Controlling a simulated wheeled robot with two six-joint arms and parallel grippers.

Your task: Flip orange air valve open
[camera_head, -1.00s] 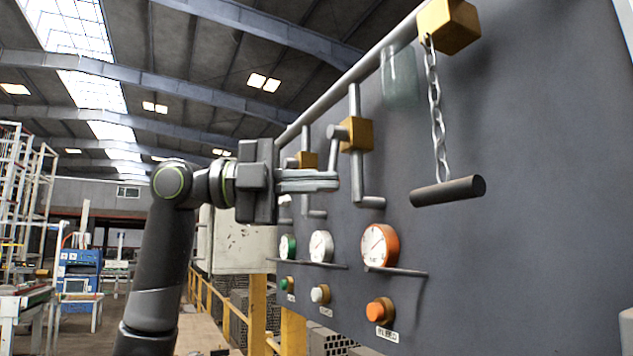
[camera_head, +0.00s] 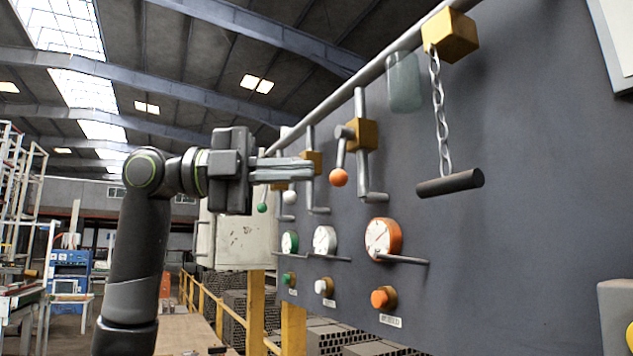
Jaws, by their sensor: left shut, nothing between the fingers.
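The orange air valve's lever has an orange ball knob (camera_head: 338,178) hanging down from a yellow valve block (camera_head: 362,134) on the grey panel. My left gripper (camera_head: 310,168) is shut and empty, just left of the orange knob in the picture. Whether it touches the lever I cannot tell. Behind it hang a white knob (camera_head: 290,197) and a green knob (camera_head: 262,208) on similar valves. An orange-rimmed gauge (camera_head: 383,239) and an orange button (camera_head: 383,298) sit below the orange valve. My right gripper does not show.
A chain with a dark bar handle (camera_head: 450,183) hangs from a yellow block (camera_head: 451,35) to the right of the valve. Thin rods stick out below the gauges. A yellow railing (camera_head: 226,314) and stacked bricks stand low behind.

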